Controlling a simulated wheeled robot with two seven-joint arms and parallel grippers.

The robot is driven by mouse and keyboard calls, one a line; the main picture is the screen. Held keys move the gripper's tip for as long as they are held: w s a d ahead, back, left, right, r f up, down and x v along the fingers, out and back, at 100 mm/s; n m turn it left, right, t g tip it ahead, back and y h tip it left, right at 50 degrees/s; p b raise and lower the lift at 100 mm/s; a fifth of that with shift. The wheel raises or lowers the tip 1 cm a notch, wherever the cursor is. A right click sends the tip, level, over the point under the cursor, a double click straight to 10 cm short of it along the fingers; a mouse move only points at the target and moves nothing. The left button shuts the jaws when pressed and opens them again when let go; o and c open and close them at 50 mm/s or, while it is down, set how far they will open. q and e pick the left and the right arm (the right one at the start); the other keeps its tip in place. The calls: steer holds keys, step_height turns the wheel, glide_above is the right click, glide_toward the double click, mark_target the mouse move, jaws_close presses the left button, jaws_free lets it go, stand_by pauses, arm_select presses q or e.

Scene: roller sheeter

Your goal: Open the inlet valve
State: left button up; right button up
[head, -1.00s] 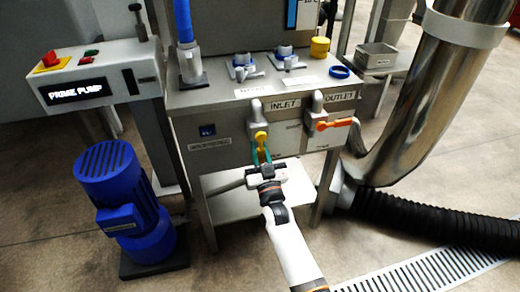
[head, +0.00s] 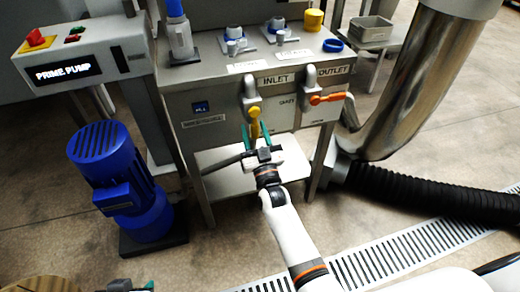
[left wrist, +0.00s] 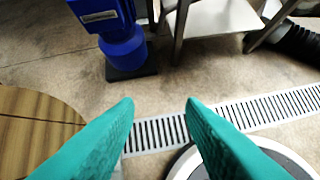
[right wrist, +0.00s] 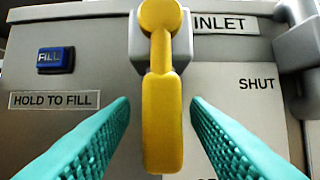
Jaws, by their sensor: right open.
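The yellow inlet valve handle (head: 254,116) hangs straight down below its grey fitting, left of the INLET label (head: 277,79). In the right wrist view the handle (right wrist: 162,122) is upright between my right gripper's teal fingers, with a visible gap on each side. My right gripper (head: 257,138) is open around the lower handle, coming from below. A SHUT marking (right wrist: 257,84) is to the right of the handle; another marking below is cut off. My left gripper (left wrist: 160,105) is open and empty above the floor; part of it shows at the head view's bottom edge (head: 130,286).
The orange outlet valve handle (head: 328,99) points sideways, just right of the inlet. A FILL button (right wrist: 56,60) is left on the panel. A blue pump (head: 118,180) stands at left, a black ribbed hose (head: 430,207) at right. A floor grate (head: 380,262) lies in front.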

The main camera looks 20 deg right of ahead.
arm_select(q)
steer(key=s+g, duration=0.1)
steer(key=s+a+g, duration=0.1)
steer(key=s, duration=0.1)
steer(key=s+f+g+p, duration=0.1)
steer(key=s, duration=0.1)
steer(key=shift+s+a+y, duration=0.15)
steer(key=shift+a+y, duration=0.1)
steer(key=shift+y, duration=0.15)
arm_select(e)
steer(key=v, duration=1)
